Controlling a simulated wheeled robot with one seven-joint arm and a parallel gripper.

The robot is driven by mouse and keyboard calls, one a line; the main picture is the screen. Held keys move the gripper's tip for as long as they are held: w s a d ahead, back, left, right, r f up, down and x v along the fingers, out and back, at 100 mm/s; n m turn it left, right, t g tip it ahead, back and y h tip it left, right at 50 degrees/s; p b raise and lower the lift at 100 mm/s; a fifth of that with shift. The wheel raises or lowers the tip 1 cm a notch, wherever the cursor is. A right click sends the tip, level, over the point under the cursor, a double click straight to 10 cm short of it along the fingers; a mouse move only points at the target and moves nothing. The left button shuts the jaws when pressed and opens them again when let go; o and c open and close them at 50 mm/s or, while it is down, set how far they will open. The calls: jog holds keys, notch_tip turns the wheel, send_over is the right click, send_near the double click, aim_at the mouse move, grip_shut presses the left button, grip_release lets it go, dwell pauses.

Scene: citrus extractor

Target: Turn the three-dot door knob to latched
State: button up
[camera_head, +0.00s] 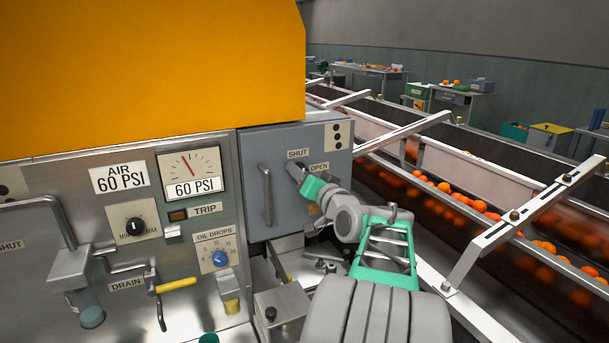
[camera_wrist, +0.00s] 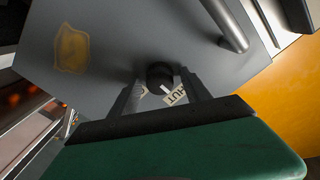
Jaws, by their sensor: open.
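The grey door (camera_head: 290,150) with the three-dot plate (camera_head: 337,135) is closed against the machine's front. Its knob (camera_head: 296,172) sits below the SHUT label (camera_head: 298,153), left of the OPEN label (camera_head: 319,166); my gripper partly hides it. In the wrist view the knob (camera_wrist: 160,75) is round and dark with a white pointer line, which points toward the SHUT label (camera_wrist: 175,96). My gripper (camera_head: 306,180) is open, its fingers (camera_wrist: 161,84) on either side of the knob. I cannot tell whether they touch it.
A vertical bar handle (camera_head: 266,195) stands on the door left of the knob. The steel panel (camera_head: 150,235) with gauge, dials and valves is farther left. A conveyor with oranges (camera_head: 460,197) and slanted metal braces (camera_head: 525,220) is on the right. A yellow hood (camera_head: 150,70) overhangs above.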

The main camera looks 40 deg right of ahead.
jog(key=v, duration=0.8)
jog(key=shift+w, duration=0.1)
jog(key=w+a+f+n+g+y+p, duration=0.25)
jog(key=a+p, duration=0.25)
jog(key=a, duration=0.6)
jog(key=w+a+f+n+g+y+p, duration=0.1)
jog(key=w+a+n+g+y+p, duration=0.2)
jog(key=a+p, duration=0.5)
jog(key=s+a+f+n+g+p, duration=0.2)
jog(key=s+a+n+g+p, duration=0.2)
jog(key=s+a+g, duration=0.4)
jog(key=s+a+p, duration=0.1)
jog(key=s+a, duration=0.6)
jog(key=s, duration=0.1)
jog(key=shift+s+g, duration=0.2)
jog(key=shift+g, duration=0.15)
